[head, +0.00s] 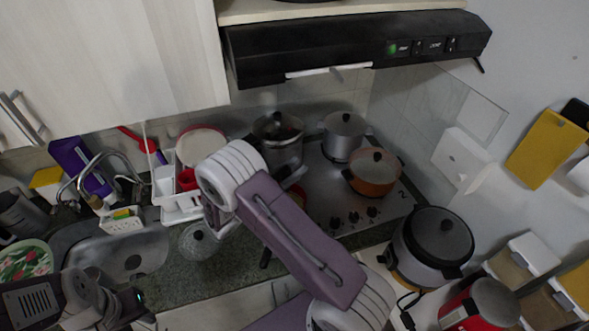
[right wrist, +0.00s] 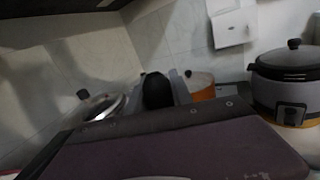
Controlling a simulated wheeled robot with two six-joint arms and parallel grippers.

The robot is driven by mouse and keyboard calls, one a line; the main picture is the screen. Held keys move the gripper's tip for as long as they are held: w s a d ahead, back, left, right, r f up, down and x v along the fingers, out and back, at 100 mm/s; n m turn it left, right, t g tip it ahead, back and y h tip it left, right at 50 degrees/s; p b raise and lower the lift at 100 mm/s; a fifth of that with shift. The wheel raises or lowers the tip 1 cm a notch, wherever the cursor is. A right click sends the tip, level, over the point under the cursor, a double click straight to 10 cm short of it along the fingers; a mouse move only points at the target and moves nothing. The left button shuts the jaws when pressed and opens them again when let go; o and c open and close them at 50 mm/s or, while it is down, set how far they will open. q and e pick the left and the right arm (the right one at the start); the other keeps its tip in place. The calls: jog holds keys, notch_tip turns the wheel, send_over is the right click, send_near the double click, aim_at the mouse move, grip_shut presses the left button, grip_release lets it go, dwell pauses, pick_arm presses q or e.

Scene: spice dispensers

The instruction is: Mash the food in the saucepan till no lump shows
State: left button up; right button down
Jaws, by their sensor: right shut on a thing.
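The saucepan is mostly hidden behind my right arm in the head view, at the front left of the stove. I cannot see the food or any lumps. My right gripper (right wrist: 158,88) is shut on a dark rounded thing (right wrist: 157,91), which looks like a handle end in the right wrist view. Whether it is a masher I cannot tell. My left arm is at the lower left of the head view, with its dark gripper (head: 130,299) over the counter front, away from the stove; its jaws are unclear.
An orange pot (head: 374,178), a grey pot (head: 343,143) and a tall steel pot (head: 281,150) stand on the stove. A rice cooker (head: 432,250) and a red appliance (head: 482,306) are at the right. The range hood (head: 340,50) hangs above. A sink (head: 120,257) is left.

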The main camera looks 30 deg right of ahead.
pick_arm(q)
jog(key=shift+s+r, duration=0.1)
jog(key=shift+r, duration=0.5)
pick_arm(e)
jog(key=shift+s+r, duration=0.1)
jog(key=shift+r, duration=0.65)
pick_arm(q)
jog(key=shift+f, duration=0.15)
pick_arm(e)
jog(key=w+d, duration=0.2)
jog(key=shift+w+d+f, duration=0.1)
jog(key=shift+w+d, duration=0.05)
jog(key=shift+w, duration=0.2)
jog(key=shift+f, duration=0.1)
